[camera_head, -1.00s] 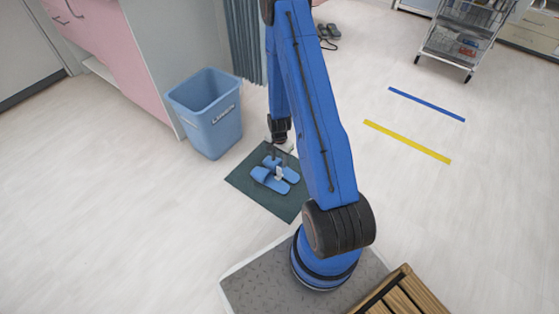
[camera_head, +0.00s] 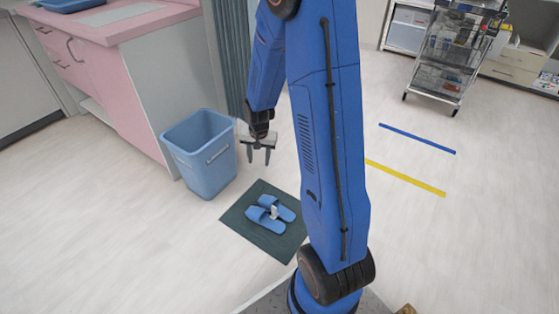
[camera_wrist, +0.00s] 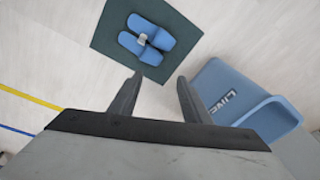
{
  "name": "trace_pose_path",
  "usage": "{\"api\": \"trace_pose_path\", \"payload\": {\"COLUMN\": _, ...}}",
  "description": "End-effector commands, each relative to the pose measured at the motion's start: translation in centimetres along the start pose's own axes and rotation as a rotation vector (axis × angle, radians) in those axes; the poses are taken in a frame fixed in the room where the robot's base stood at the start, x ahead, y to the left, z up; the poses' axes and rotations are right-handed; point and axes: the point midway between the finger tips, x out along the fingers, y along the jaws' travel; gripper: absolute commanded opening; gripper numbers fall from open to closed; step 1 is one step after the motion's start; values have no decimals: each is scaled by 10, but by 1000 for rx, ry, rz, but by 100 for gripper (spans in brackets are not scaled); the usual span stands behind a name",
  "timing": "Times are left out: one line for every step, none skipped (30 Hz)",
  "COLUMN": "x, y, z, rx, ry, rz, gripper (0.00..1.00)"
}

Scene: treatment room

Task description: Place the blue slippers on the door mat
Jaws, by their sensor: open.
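The blue slippers (camera_head: 270,216) lie side by side on the dark green door mat (camera_head: 262,247), with a small white piece between them. In the wrist view the slippers (camera_wrist: 146,38) rest wholly within the mat (camera_wrist: 103,38). My gripper (camera_head: 257,158) is open and empty, raised above the floor beyond the mat and apart from the slippers. In the wrist view my two fingers (camera_wrist: 156,95) are spread with bare floor between their tips.
A blue bin (camera_head: 203,158) stands left of the mat, close to my gripper. A pink cabinet (camera_head: 113,87) is behind it. A wire cart (camera_head: 448,55) stands at the back right. Blue (camera_head: 417,138) and yellow (camera_head: 408,179) tape strips mark the open floor.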

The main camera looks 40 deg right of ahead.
Motion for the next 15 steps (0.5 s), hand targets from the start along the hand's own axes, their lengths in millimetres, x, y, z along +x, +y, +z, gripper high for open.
{"api": "trace_pose_path", "payload": {"x": -18, "y": -2, "z": 4, "rx": -24, "ry": 12, "rz": -9, "gripper": 44}}
{"api": "trace_pose_path", "payload": {"x": -28, "y": -3, "z": 7, "rx": -40, "ry": 16, "rz": -12, "gripper": 44}}
{"api": "trace_pose_path", "payload": {"x": -40, "y": -3, "z": 10, "rx": -59, "ry": 21, "rz": -16, "gripper": 44}}
{"api": "trace_pose_path", "payload": {"x": -49, "y": -4, "z": 13, "rx": -75, "ry": 26, "rz": -20, "gripper": 44}}
{"api": "trace_pose_path", "payload": {"x": -58, "y": -4, "z": 17, "rx": -90, "ry": 29, "rz": -22, "gripper": 44}}
{"api": "trace_pose_path", "payload": {"x": -70, "y": -4, "z": 21, "rx": -110, "ry": 35, "rz": -27, "gripper": 44}}
{"api": "trace_pose_path", "payload": {"x": -78, "y": -4, "z": 25, "rx": -125, "ry": 39, "rz": -30, "gripper": 44}}
{"api": "trace_pose_path", "payload": {"x": -87, "y": -4, "z": 28, "rx": -139, "ry": 42, "rz": -32, "gripper": 44}}
{"api": "trace_pose_path", "payload": {"x": -98, "y": -3, "z": 33, "rx": -160, "ry": 49, "rz": -37, "gripper": 44}}
{"api": "trace_pose_path", "payload": {"x": -107, "y": -3, "z": 37, "rx": -174, "ry": 53, "rz": -39, "gripper": 44}}
{"api": "trace_pose_path", "payload": {"x": -115, "y": -2, "z": 41, "rx": -189, "ry": 58, "rz": -43, "gripper": 44}}
{"api": "trace_pose_path", "payload": {"x": -126, "y": -1, "z": 46, "rx": -210, "ry": 63, "rz": -46, "gripper": 44}}
{"api": "trace_pose_path", "payload": {"x": -134, "y": -1, "z": 51, "rx": -225, "ry": 67, "rz": -49, "gripper": 44}}
{"api": "trace_pose_path", "payload": {"x": -142, "y": 0, "z": 55, "rx": -240, "ry": 72, "rz": -52, "gripper": 44}}
{"api": "trace_pose_path", "payload": {"x": -152, "y": 2, "z": 61, "rx": -260, "ry": 77, "rz": -56, "gripper": 44}}
